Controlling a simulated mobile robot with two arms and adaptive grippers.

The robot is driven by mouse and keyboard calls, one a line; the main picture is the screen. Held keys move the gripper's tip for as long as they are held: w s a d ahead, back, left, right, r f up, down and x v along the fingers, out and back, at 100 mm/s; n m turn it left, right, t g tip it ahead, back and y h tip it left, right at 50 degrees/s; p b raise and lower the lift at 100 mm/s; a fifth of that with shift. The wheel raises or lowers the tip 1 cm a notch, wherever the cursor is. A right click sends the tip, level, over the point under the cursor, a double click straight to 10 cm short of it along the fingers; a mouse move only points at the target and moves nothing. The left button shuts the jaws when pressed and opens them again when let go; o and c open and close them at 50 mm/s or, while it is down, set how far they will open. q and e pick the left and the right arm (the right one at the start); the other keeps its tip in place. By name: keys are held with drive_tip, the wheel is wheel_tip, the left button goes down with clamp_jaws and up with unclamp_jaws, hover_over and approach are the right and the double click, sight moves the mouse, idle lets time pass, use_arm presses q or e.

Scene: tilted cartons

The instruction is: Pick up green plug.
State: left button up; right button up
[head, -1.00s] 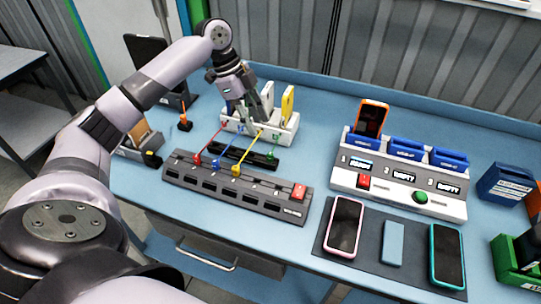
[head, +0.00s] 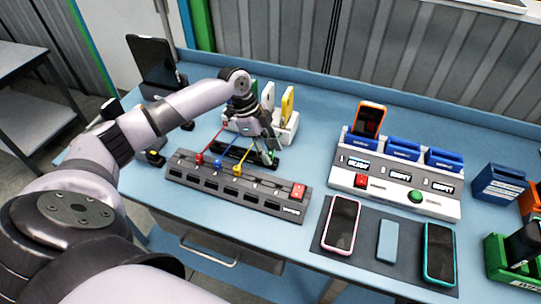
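The green plug sits at the right end of the black holder (head: 255,158) behind the grey socket strip, now mostly hidden by my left gripper. My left gripper (head: 266,157) points down over that end, its fingertips right at the plug's place. I cannot tell whether the fingers are open or closed on the plug. The red plug (head: 199,159), blue plug (head: 218,163) and yellow plug (head: 237,169) stand at the strip on their cables. My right gripper is not in view.
The grey socket strip (head: 235,196) with a red switch (head: 298,191) lies in front. A white rack (head: 289,129) with upright cards stands behind. A white charging station (head: 395,190) stands to the right, with phones on a dark mat (head: 378,270) before it.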

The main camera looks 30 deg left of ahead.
sight(269, 153)
use_arm(q)
drive_tip(key=shift+c, duration=0.3)
clamp_jaws()
wheel_tip(269, 153, up, 20)
drive_tip(key=b, duration=0.2)
drive_tip(key=shift+b, duration=0.35)
drive_tip(key=shift+r+p, duration=0.75)
drive_tip(key=shift+p, duration=0.35)
idle(0.7)
wheel_tip(269, 153, up, 3)
drive_tip(key=p, duration=0.4)
